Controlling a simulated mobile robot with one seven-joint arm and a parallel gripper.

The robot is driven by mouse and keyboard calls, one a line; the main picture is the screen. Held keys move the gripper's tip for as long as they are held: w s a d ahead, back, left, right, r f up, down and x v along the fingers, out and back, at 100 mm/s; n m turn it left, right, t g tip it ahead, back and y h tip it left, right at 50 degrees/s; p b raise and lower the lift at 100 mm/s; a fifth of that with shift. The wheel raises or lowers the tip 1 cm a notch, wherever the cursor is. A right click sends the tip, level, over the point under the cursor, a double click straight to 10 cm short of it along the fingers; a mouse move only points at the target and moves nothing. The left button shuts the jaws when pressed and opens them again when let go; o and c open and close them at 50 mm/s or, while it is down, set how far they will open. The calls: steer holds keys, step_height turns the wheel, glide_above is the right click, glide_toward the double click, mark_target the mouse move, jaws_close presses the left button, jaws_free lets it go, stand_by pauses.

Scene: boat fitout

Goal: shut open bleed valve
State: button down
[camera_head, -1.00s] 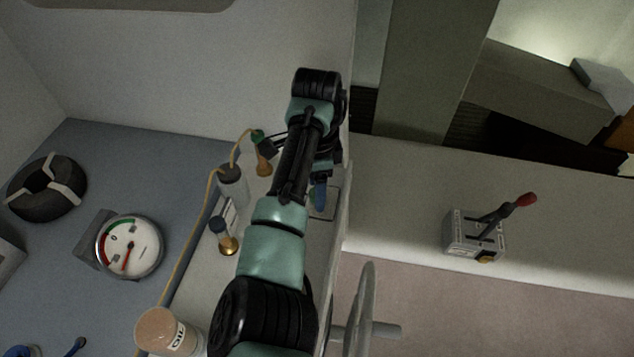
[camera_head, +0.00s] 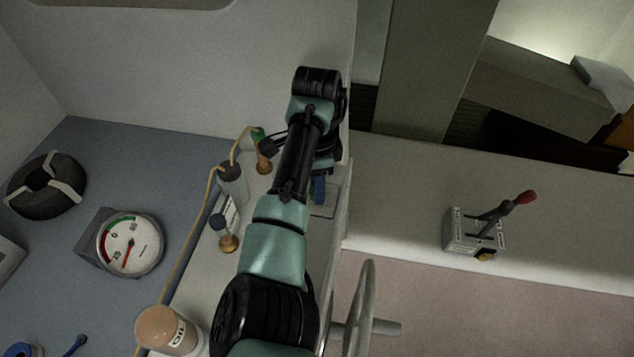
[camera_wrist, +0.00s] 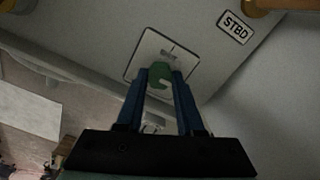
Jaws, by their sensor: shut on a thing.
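In the wrist view my gripper (camera_wrist: 160,77) has its two blue fingers closed on a green handle (camera_wrist: 159,73). The handle sits in front of a pale square plate (camera_wrist: 143,55) on a light surface. I take this handle to be the bleed valve; its lower part is hidden between the fingers. In the head view a blue finger of my gripper (camera_head: 319,190) shows beside the same plate (camera_head: 327,208), and my arm hides the handle.
A STBD label (camera_wrist: 235,27) is near the plate. Left of my arm stand a grey cylinder (camera_head: 232,180), a brass fitting with a dark knob (camera_head: 228,242), and an OIL-marked container (camera_head: 168,330). A round gauge (camera_head: 131,243) lies farther left. A wheel (camera_head: 364,310) is at lower right.

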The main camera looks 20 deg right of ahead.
steer(key=n+p, duration=0.1)
steer(key=n, duration=0.3)
steer(key=shift+r+p, duration=0.1)
steer(key=shift+p, duration=0.2)
steer(key=n+p, duration=0.1)
steer(key=n, duration=0.3)
steer(key=shift+n, duration=0.3)
steer(key=n+p, duration=0.1)
steer(key=n, duration=0.3)
steer(key=shift+n, duration=0.3)
steer(key=n+p, duration=0.1)
steer(key=n, duration=0.3)
steer(key=shift+n, duration=0.4)
steer(key=shift+w, duration=0.1)
steer(key=c, duration=0.5)
jaws_free()
